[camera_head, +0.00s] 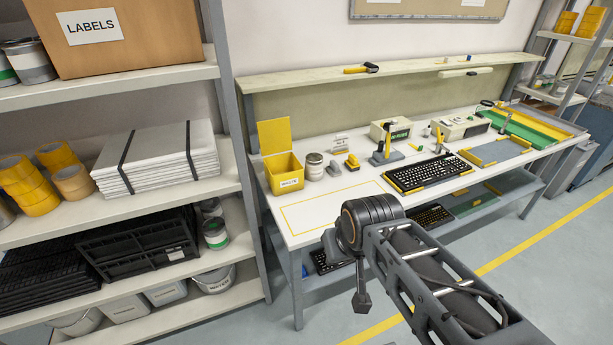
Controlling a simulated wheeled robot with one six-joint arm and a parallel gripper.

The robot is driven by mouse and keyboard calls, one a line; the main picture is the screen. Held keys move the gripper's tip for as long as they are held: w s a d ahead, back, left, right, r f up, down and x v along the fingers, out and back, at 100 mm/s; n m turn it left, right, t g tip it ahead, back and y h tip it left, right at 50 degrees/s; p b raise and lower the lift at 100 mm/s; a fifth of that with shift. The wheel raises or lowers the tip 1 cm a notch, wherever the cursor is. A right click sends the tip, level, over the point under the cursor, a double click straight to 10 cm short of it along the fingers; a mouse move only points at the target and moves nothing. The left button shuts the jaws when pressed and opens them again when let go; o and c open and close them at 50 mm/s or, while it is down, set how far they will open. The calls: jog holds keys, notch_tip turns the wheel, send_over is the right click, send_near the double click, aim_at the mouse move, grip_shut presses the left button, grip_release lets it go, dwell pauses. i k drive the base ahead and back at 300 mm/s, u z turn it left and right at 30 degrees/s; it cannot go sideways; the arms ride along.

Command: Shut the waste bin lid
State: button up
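The waste bin (284,176) is a small yellow box with a white label on its front. It stands at the left end of the white workbench. Its yellow lid (274,136) stands upright at the back edge, so the bin is open. My arm reaches in from the lower right, its large dark joint in front of the bench, to the right of and nearer than the bin. A narrow dark end piece that looks like my gripper (361,300) hangs below that joint, well apart from the bin. Its fingers cannot be made out.
A paint can (314,167) stands just right of the bin. A yellow-outlined area (335,208) in front is empty. A keyboard (430,173) and several tools lie farther right. A raised shelf (410,68) runs along the back. A storage rack (232,150) stands close on the left.

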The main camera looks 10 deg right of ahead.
aim_at(274, 135)
jog(key=z, duration=0.4)
jog(key=i, duration=1)
jog(key=u, duration=1.85)
jog(key=k, duration=1.5)
jog(key=z, duration=0.75)
jog(key=i, duration=1.5)
jog(key=z, duration=0.05)
